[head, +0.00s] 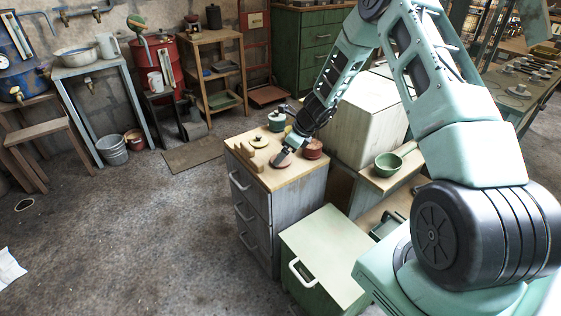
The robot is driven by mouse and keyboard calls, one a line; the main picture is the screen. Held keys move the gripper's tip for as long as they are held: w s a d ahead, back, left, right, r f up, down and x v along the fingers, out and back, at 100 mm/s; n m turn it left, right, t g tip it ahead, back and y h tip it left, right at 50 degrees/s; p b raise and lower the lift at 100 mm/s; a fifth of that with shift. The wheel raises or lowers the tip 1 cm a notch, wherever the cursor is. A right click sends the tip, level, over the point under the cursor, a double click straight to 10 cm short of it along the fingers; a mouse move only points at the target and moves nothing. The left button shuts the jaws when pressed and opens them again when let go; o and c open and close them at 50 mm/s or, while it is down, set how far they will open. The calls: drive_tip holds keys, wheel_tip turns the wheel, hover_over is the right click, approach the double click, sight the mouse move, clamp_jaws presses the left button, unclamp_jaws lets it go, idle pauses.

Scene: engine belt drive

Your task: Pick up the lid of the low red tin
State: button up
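My gripper (286,153) points down over the wooden top of a grey drawer cabinet (253,212). It is small in this view, and I cannot see whether its fingers are apart or closed. A low, flat reddish thing (277,162), perhaps the low red tin or its lid, shows right at the fingertips and is partly hidden by them. I cannot tell whether they touch it. A taller round red tin (313,149) with a knob on top stands just right of the gripper.
A green lidded pot (277,121) stands at the back of the cabinet top. A cream lid-like disc (259,141) and a small wooden rack (245,152) are on the left. A pale box (368,118) and a green pan (388,163) are to the right. Floor on the left is open.

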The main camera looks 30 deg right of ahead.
drive_tip(key=shift+x, duration=1.45)
drive_tip(key=shift+d, duration=0.1)
drive_tip(key=c, duration=1.1)
drive_tip(key=shift+o, duration=0.2)
drive_tip(key=shift+r, duration=0.1)
